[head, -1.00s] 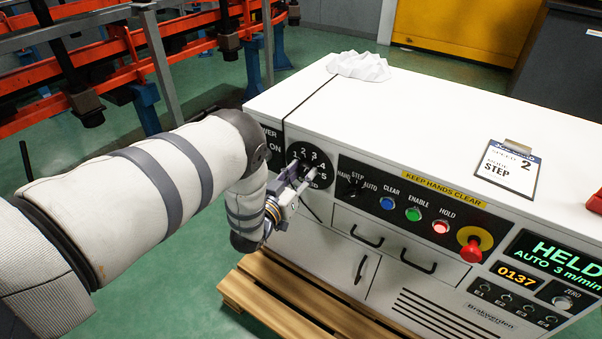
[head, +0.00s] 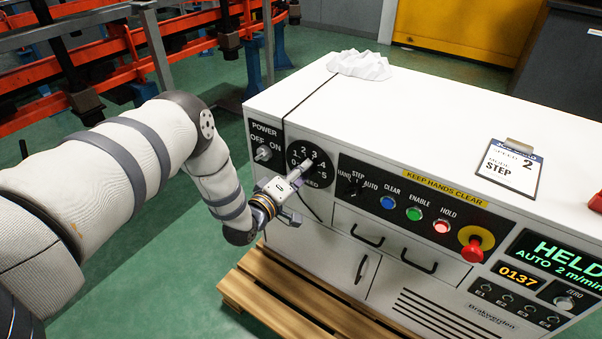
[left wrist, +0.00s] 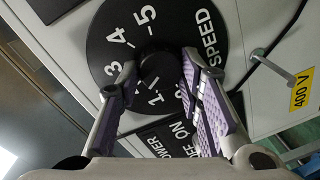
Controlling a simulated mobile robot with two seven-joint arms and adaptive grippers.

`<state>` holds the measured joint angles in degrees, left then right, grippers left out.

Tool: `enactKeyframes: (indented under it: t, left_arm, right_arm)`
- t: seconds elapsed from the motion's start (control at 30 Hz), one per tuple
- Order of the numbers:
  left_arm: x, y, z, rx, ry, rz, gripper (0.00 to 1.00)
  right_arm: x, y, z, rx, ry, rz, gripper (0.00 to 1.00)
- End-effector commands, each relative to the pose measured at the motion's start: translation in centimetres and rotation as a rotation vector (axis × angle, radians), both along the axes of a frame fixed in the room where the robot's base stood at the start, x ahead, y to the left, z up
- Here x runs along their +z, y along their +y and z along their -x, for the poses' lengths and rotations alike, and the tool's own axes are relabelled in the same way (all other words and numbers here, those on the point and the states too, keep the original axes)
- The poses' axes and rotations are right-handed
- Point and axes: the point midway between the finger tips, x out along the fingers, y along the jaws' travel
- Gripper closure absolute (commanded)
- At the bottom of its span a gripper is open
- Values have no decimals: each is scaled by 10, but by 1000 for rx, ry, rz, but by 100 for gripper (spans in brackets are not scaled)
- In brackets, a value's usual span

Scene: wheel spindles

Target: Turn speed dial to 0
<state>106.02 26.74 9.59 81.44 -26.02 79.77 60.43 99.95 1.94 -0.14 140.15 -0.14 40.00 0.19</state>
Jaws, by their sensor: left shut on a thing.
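The speed dial is a dark knob (left wrist: 158,70) on a round black plate (head: 325,178) marked 0 to 5, on the front left of the white cabinet. My left gripper (head: 302,172) reaches it from the front left. In the left wrist view its purple-padded fingers (left wrist: 158,78) are shut on the knob, one on each side. The fingers partly cover the numbers, and I cannot tell where the pointer stands. The green display (head: 555,262) reads HELD, AUTO 2 m/min. My right gripper is not in view.
The power switch (head: 263,153) sits left of the dial, and the mode switch (head: 353,188) to its right. Blue, green and red buttons and a red emergency stop (head: 472,250) follow. A clipboard (head: 510,168) reading speed 2, step, lies on top.

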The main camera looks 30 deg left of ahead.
Motion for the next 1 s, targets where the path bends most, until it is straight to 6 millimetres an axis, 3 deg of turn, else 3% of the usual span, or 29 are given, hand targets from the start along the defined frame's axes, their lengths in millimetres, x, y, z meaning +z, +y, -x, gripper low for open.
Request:
enactKeyframes:
  t: [1.0]
  left_arm:
    - [-7, 1, 1, 0, 6, 944, 95]
  right_arm:
    - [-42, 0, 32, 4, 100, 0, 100]
